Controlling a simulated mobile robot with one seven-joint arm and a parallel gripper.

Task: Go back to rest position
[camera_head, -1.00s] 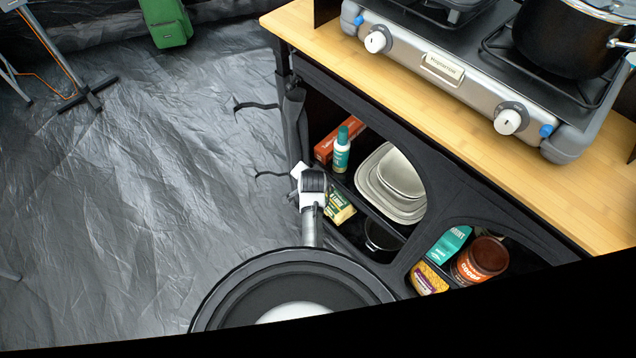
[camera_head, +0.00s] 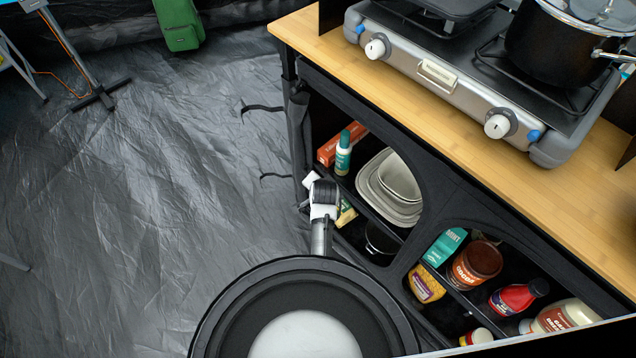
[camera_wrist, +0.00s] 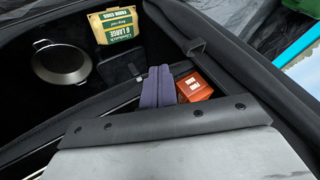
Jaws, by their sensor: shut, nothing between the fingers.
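My gripper shows in the wrist view (camera_wrist: 159,85) as two purple-grey fingers lying together, with nothing between them. In that view an orange-red box (camera_wrist: 194,87) is just right of the fingers; whether they touch it is unclear. In the head view, my arm's end is at the left end of the black cabinet (camera_head: 445,205), by its open shelves. The fingers are hidden there behind the arm's end. A yellow carton is partly covered by the arm in the head view (camera_head: 346,214); a similar one stands beyond the fingers in the wrist view (camera_wrist: 116,27).
Jars and packets stand lower right. A stove (camera_head: 440,75) with a black pot (camera_head: 552,45) is on the wooden worktop (camera_head: 300,30). The floor (camera_head: 120,230) at left is open.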

